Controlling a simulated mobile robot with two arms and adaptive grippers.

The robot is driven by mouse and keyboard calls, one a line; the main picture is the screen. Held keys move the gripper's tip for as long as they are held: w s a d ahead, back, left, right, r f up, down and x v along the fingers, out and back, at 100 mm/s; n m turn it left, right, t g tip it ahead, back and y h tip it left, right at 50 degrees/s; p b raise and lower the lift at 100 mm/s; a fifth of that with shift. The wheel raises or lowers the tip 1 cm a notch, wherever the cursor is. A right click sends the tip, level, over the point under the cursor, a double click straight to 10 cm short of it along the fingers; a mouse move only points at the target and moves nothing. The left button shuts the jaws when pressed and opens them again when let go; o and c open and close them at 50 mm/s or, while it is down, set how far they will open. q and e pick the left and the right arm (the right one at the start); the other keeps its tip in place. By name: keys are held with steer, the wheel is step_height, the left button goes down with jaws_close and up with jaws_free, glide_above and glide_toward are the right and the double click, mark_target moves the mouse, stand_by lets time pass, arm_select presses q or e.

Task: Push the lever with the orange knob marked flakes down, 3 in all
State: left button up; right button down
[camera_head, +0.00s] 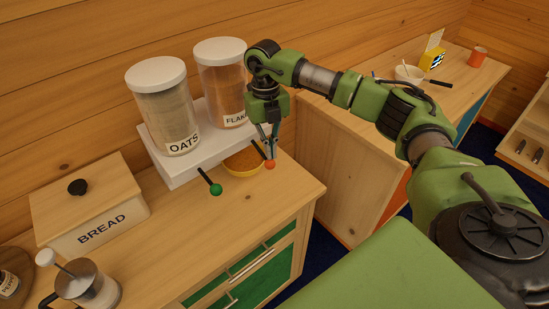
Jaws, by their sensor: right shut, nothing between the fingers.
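The flakes dispenser (223,83) is a clear jar with a white lid, marked FLAKES, on a white stand (172,173). Its lever ends in an orange knob (270,164) and slants down to the right. My right gripper (270,152) is shut and empty, pointing down right at the orange knob; I cannot tell if it touches. A bowl with orange-brown content (242,161) sits below the flakes jar, partly hidden by the lever and gripper. The oats jar (165,105) stands to the left, with a lever ending in a green knob (216,189). My left gripper is not in view.
The counter's front right is clear.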

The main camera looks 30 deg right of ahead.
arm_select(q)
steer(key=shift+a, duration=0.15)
arm_select(e)
steer(key=shift+w+r, duration=0.5)
steer(key=shift+w, duration=0.05)
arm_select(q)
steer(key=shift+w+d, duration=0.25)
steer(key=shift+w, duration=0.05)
arm_select(e)
step_height(320, 180, up, 7)
steer(key=shift+s, duration=0.15)
stand_by(0.8)
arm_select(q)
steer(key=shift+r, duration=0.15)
